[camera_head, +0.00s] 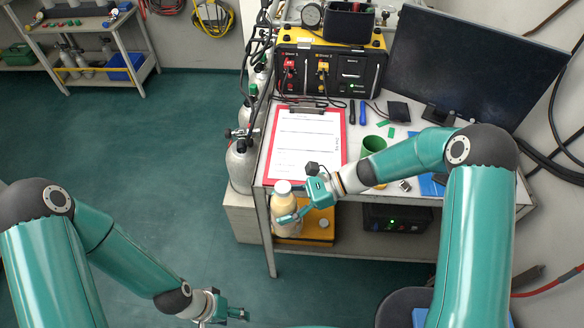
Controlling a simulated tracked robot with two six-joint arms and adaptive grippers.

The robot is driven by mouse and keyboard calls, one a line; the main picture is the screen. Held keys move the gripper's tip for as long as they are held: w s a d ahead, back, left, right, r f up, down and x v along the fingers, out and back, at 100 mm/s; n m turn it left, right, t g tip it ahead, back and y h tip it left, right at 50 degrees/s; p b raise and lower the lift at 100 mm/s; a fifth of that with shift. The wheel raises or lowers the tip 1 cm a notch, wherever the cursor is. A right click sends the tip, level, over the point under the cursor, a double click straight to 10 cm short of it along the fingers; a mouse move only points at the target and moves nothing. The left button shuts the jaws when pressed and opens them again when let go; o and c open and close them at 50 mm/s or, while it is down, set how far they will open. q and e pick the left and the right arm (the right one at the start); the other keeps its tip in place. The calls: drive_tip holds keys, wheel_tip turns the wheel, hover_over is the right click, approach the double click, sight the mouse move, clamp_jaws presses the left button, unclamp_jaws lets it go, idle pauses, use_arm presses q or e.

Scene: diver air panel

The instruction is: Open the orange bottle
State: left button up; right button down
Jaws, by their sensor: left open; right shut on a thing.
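A pale orange bottle (286,213) with a white cap (283,187) is upright just off the front edge of the table. My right gripper (297,214) reaches in from the right and is shut on the bottle's side, hiding part of it. The cap is on the bottle. My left gripper (236,314) is open and empty, low at the bottom of the view, apart from the bottle and to its lower left.
The table (262,168) holds a red clipboard (306,150), a green cup (373,145), a yellow-black air panel (330,70) and a dark monitor (475,65). Grey cylinders (241,165) stand at its left. A yellow case (318,226) lies below. The floor at left is clear.

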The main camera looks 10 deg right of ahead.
use_arm(q)
drive_tip(key=w+r+m+g+y, duration=0.35)
drive_tip(key=w+r+m, duration=0.75)
drive_tip(key=w+m, duration=0.45)
wheel_tip(320, 180, up, 24)
drive_tip(key=m+t, duration=0.4)
drive_tip(key=m, duration=0.5)
hover_over(289, 186)
drive_tip(key=shift+w+a+f+y, duration=0.1)
drive_tip(key=shift+a+f+y, duration=0.05)
drive_tip(key=shift+a+y, duration=0.15)
drive_tip(key=shift+d+f, duration=0.1)
drive_tip(key=shift+d, duration=0.15)
drive_tip(key=shift+f, duration=3.85)
